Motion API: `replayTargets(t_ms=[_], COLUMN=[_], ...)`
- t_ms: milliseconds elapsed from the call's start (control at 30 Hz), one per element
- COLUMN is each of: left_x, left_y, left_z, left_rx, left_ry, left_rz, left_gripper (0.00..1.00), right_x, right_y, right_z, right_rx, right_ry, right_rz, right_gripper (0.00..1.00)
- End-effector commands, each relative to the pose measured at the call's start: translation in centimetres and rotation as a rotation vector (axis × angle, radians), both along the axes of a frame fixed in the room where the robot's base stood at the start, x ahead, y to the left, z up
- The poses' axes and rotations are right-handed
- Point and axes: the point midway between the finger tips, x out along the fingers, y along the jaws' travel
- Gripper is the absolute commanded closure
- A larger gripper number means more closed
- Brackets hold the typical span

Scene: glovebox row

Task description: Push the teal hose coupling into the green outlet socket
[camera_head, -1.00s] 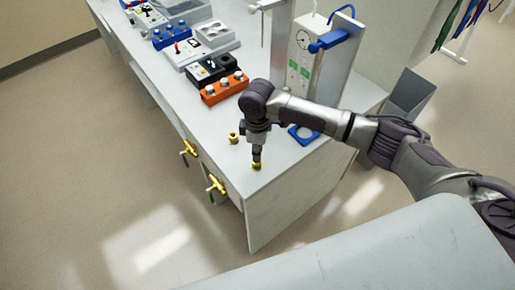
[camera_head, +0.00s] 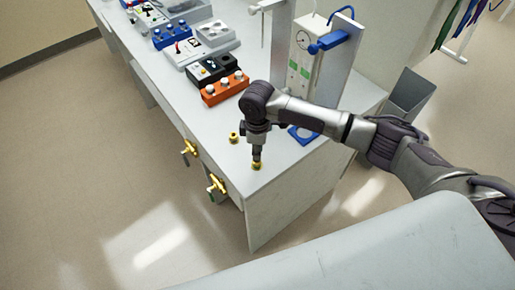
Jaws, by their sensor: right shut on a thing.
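My right gripper (camera_head: 257,157) points down at the near end of the white bench top (camera_head: 282,165). It is shut on a small yellow fitting (camera_head: 257,166), which is at or just above the bench surface; I cannot tell if it touches. A similar yellow fitting (camera_head: 234,137) stands on the bench a little behind and to the left. I cannot make out a teal hose coupling. A small dark green part (camera_head: 211,197) shows below the nearer brass tap, too small to tell if it is a socket. My left gripper is not in view.
Two brass taps, a nearer one (camera_head: 216,184) and a farther one (camera_head: 189,148), stick out from the bench front. An orange block (camera_head: 222,91) and a blue ring-shaped piece (camera_head: 304,135) sit behind my right gripper. A gauge panel (camera_head: 303,62) stands at the back.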

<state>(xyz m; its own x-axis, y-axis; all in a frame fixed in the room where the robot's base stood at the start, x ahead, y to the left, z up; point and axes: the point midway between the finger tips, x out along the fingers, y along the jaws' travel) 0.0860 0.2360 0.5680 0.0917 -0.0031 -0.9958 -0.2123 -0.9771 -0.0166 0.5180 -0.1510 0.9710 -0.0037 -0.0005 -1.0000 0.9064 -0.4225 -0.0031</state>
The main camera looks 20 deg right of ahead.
Motion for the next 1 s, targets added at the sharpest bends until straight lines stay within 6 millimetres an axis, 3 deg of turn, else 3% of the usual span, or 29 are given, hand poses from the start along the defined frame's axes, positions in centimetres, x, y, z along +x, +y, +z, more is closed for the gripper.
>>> replayTargets(t_ms=[1000], left_x=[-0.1], left_y=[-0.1], left_z=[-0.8], left_rx=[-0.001], left_ry=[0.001], left_rz=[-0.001], left_gripper=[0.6], right_x=[0.0], right_y=[0.0], right_z=[-2.6], right_rx=[0.0], right_ry=[0.0], right_rz=[-0.001], right_gripper=[1.0])
